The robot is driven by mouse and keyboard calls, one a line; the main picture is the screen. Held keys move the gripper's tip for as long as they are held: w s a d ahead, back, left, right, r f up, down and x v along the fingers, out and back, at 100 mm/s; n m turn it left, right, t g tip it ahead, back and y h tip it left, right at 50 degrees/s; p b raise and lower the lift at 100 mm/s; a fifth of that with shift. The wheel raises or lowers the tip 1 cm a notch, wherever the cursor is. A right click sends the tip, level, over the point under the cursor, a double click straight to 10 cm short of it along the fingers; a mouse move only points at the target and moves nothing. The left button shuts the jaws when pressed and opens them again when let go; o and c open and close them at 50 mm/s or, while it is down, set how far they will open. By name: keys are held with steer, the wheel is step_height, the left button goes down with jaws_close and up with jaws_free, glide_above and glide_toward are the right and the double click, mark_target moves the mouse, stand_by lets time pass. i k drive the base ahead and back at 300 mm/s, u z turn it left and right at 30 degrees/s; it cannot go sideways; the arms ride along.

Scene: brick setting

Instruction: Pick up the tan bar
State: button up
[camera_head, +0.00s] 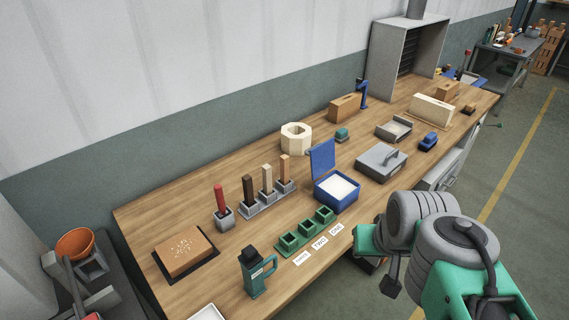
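Three upright bars stand in a grey holder (258,207) on the wooden bench. The left bar is dark brown (248,188). The middle bar is pale tan (267,178), and the right bar is a warmer orange-tan (285,168). Which of these two is the tan bar is not certain from colour alone. My arm is folded at the lower right, in front of the bench and well away from the bars. A dark end piece (391,281) hangs below it and may be my gripper; its fingers cannot be made out.
Green sockets (306,232) with white labels (320,242) lie in front of the holder. A red-handled tool in a grey block (222,208) stands left, an open blue box (336,190) right. A green mug-like thing (257,273) stands at the front edge.

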mark_target(284, 159)
steer(key=z, duration=0.7)
steer(key=i, duration=1.65)
steer(key=u, duration=4.8)
